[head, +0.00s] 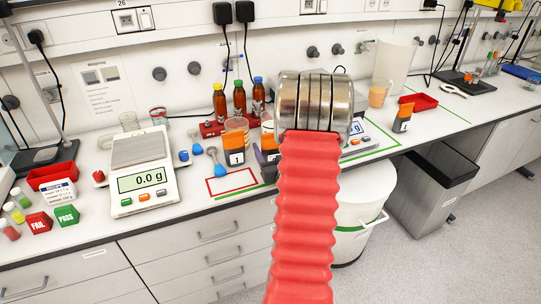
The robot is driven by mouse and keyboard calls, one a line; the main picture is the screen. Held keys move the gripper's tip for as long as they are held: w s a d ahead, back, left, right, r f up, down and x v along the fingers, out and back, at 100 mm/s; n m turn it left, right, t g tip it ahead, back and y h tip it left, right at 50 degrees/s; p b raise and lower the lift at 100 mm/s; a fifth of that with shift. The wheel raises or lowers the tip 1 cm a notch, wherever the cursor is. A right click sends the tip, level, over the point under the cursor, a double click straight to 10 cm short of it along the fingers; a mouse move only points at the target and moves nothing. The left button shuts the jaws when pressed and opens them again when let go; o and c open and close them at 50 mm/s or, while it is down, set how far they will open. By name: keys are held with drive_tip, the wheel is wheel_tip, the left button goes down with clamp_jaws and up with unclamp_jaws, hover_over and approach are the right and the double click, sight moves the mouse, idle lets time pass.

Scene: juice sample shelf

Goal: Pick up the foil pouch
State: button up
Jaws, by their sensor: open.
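No thing in the head view is plainly a foil pouch. Several small dark packs with orange upper parts are the nearest match. One numbered pack (235,152) stands on the bench left of my arm. A second pack (268,148) is beside it, partly hidden by my arm. A third pack (403,118) stands farther right, apart from the others. My arm, with a red ribbed sleeve and metal rings, rises through the middle of the view over the bench front. My gripper's fingers are hidden beyond the metal rings.
A scale (143,172) reading 0.0 g stands at left, near FAIL (39,223) and PASS (67,215) blocks. Brown bottles (239,98) stand in a red rack behind the packs. A red-outlined rectangle (232,187) is bare. A white bin (362,210) stands below the bench.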

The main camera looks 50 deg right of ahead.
drive_tip(key=shift+x, duration=1.35)
drive_tip(key=shift+c, duration=0.5)
drive_tip(key=c, duration=0.9)
